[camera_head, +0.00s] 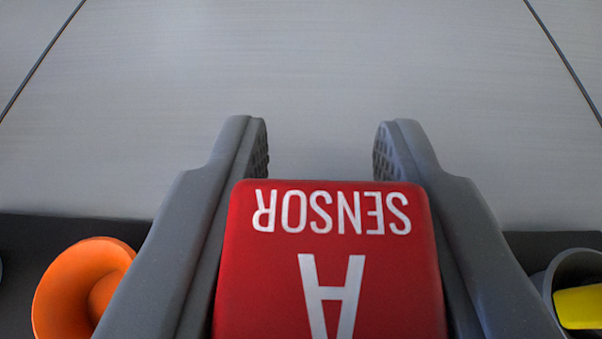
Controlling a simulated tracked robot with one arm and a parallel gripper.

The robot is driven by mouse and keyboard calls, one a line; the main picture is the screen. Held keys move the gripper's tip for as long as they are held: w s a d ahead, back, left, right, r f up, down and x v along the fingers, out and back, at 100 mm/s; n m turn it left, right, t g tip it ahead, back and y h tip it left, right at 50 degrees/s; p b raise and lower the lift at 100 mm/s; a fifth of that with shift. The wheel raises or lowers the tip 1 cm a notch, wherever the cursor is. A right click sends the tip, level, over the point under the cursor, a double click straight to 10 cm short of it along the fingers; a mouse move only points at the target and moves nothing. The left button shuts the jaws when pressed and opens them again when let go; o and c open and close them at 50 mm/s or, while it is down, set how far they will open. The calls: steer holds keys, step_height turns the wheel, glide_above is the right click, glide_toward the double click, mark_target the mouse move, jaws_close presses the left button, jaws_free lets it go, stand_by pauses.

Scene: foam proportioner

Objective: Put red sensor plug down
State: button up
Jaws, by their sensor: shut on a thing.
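The red sensor plug (328,265) is a red block with white lettering, "SENSOR" and a large "A", which appears upside down. It sits between the two grey fingers of my gripper (320,150), which are shut on its sides. The fingertips reach past the far end of the plug, with an empty gap between them there. The near end of the plug is cut off by the bottom edge of the picture. Whether its underside touches anything is hidden.
A pale grey panelled surface (310,70) with dark seams fills the area ahead and is clear. A dark strip (60,228) runs along its near edge. An orange funnel-shaped part (72,285) is at lower left. A grey round holder (575,268) with a yellow piece (580,307) is at lower right.

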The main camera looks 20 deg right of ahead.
mark_target(317, 256)
steer(key=shift+s+f, duration=0.1)
steer(key=shift+f, duration=1.25)
steer(key=shift+f, duration=0.1)
steer(key=shift+f, duration=0.1)
steer(key=o, duration=1)
steer(key=shift+c, duration=0.2)
steer(key=shift+f+b, duration=0.1)
steer(key=shift+b, duration=0.35)
steer(key=shift+s, duration=0.1)
steer(key=p+v, duration=0.2)
steer(key=v, duration=1.1)
steer(key=shift+s+p, duration=0.35)
steer(key=shift+a, duration=0.2)
